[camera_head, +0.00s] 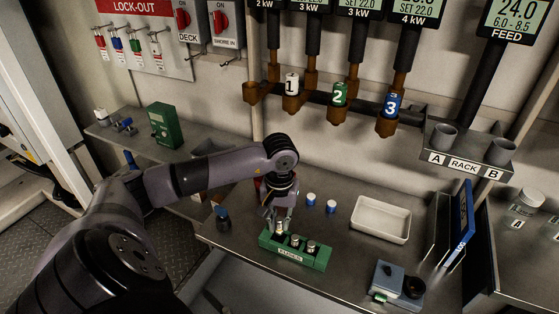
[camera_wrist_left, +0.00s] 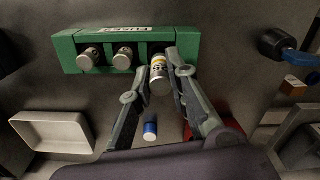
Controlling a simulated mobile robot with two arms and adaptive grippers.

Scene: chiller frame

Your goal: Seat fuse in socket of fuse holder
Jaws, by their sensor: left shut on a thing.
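The green fuse holder (camera_head: 293,258) lies on the bench, and its label side shows at the top of the left wrist view (camera_wrist_left: 66,52). Two silver-capped fuses (camera_wrist_left: 90,57) stand in two of its sockets. My left gripper (camera_head: 279,222) is shut on a fuse with a yellow band (camera_wrist_left: 158,70), at the holder's leftmost socket in the head view, the rightmost in the wrist view. The fuse's far end overlaps that socket; I cannot tell how deep it sits. My right gripper is not in view.
Two blue-and-white fuses (camera_head: 311,199) stand on the bench behind the holder. A white tray (camera_head: 381,219) lies to the right. A blue device (camera_head: 388,279) is at the front right. A dark blue-topped object (camera_head: 222,217) stands left of the holder.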

